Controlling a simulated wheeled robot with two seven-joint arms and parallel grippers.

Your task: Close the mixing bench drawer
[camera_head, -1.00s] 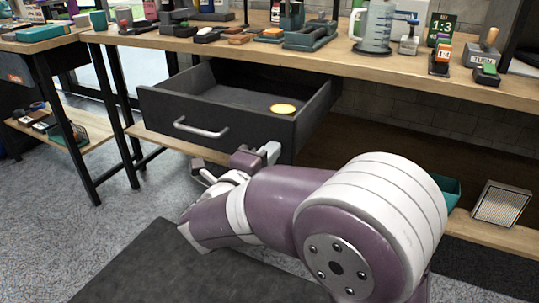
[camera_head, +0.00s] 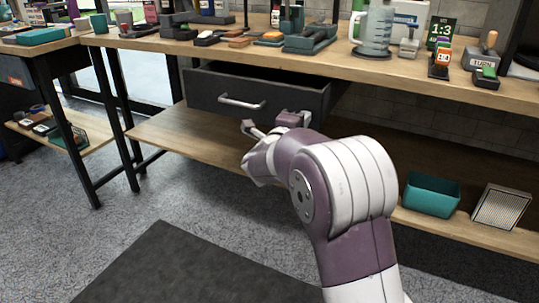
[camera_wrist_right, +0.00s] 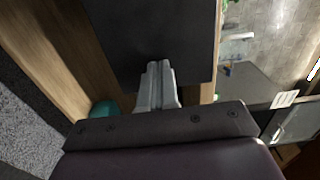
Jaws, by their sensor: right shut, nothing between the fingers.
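The dark grey drawer (camera_head: 285,99) under the bench top is partly open, with a narrow strip of its inside showing above the front panel. Its pale bar handle (camera_head: 242,103) is on the left part of the front. My right gripper (camera_head: 304,117) is at the lower right part of the drawer front, away from the handle. In the right wrist view its fingers (camera_wrist_right: 157,68) are together and empty, tips at the dark drawer front (camera_wrist_right: 145,30). Whether they touch cannot be told for certain. My left gripper is not in view.
The wooden bench top (camera_head: 210,44) above carries tools, bottles and a clear jug (camera_head: 374,32). On the lower shelf (camera_head: 165,135) are a teal bin (camera_head: 431,194) and a metal mesh box (camera_head: 501,207). A dark mat (camera_head: 190,270) lies on the floor.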

